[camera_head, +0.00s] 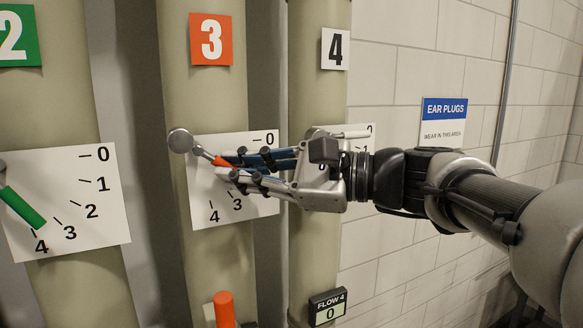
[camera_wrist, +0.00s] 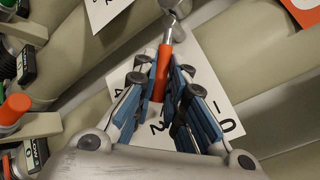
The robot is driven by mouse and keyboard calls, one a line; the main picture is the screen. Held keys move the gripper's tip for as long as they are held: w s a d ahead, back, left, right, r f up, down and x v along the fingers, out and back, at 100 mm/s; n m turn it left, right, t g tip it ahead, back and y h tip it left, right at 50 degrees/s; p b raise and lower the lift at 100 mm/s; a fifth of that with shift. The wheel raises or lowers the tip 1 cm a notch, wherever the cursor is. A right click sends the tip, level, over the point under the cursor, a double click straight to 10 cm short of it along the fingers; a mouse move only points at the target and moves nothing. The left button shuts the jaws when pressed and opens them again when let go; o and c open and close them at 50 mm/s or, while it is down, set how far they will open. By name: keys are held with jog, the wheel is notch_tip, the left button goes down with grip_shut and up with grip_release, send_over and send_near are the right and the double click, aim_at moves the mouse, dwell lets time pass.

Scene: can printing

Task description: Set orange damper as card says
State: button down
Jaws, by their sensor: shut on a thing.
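The orange damper handle (camera_head: 219,161) turns on a round grey pivot (camera_head: 180,141) on the pipe under the orange sign 3 (camera_head: 211,39). My gripper (camera_head: 233,166) is shut on the orange handle, with fingers on both sides of it. The handle slopes down to the right over its white scale plate (camera_head: 202,185). The marks 0, 3 and 4 show; my fingers cover the middle of the scale. In the wrist view the handle (camera_wrist: 166,62) runs between the fingers, toward the 2. The exact reading is hard to tell. No setting card is in view.
Left, a green damper handle (camera_head: 22,207) points near 4 under the green sign 2 (camera_head: 18,36). Right, pipe 4 (camera_head: 318,235) stands behind my gripper, with a Flow 4 display (camera_head: 327,306) reading 0. An orange knob (camera_head: 224,309) is below. An ear plugs sign (camera_head: 443,121) hangs on the wall.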

jog(key=r+n+h+p, duration=0.1)
jog(key=n+h+p, duration=0.1)
jog(key=p, duration=0.1)
jog(key=shift+w+d+r, duration=0.2)
jog(key=shift+d+r, duration=0.1)
jog(key=shift+r, duration=0.1)
jog(key=c, duration=1.9)
grip_release()
jog(key=v, duration=1.2)
jog(key=shift+r, duration=0.25)
